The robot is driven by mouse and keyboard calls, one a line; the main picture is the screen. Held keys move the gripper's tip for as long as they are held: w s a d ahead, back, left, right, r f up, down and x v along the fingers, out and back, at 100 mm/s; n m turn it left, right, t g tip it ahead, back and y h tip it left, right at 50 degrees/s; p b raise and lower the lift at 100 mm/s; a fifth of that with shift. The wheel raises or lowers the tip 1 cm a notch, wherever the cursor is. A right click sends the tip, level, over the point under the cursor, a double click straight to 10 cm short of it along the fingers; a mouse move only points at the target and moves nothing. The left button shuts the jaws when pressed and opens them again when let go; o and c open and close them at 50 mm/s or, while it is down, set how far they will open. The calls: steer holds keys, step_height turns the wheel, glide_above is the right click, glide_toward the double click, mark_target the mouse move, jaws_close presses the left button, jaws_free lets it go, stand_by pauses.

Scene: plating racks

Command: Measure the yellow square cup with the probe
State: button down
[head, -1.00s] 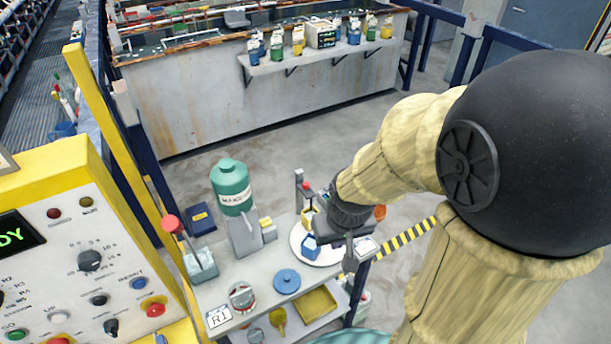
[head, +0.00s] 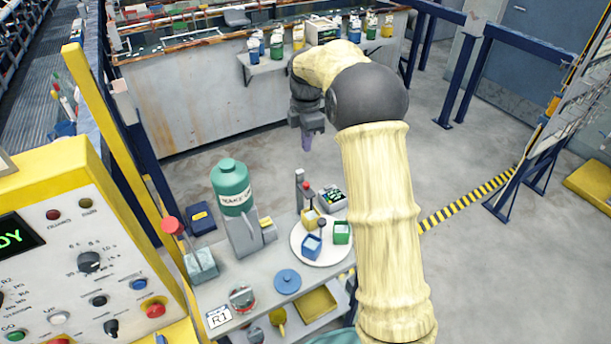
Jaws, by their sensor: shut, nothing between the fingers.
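The yellow square cup (head: 309,219) stands on a round white plate (head: 333,257) on the bench, at the plate's back left. A blue square cup (head: 311,246) and a green square cup (head: 342,233) stand on the same plate. A thin dark piece with a round black knob (head: 322,223) stands among the cups; I cannot tell whether it is the probe or which cup it is in. My gripper (head: 306,142) is shut and empty, raised well above and behind the bench, apart from the cups. Its small fingers point down.
A meter (head: 332,198) and a red-topped post (head: 301,187) stand behind the plate. A green bottle dispenser (head: 232,188) is at the left, a blue lid (head: 287,281) in front. A yellow control panel (head: 75,250) fills the left. A wall shelf (head: 270,68) holds several jars.

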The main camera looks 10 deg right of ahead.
mark_target(306, 183)
steer(key=shift+w+r+n, duration=0.1)
steer(key=shift+w+n, duration=0.55)
steer(key=shift+n, duration=0.05)
step_height(306, 183, down, 14)
steer(key=p, duration=0.5)
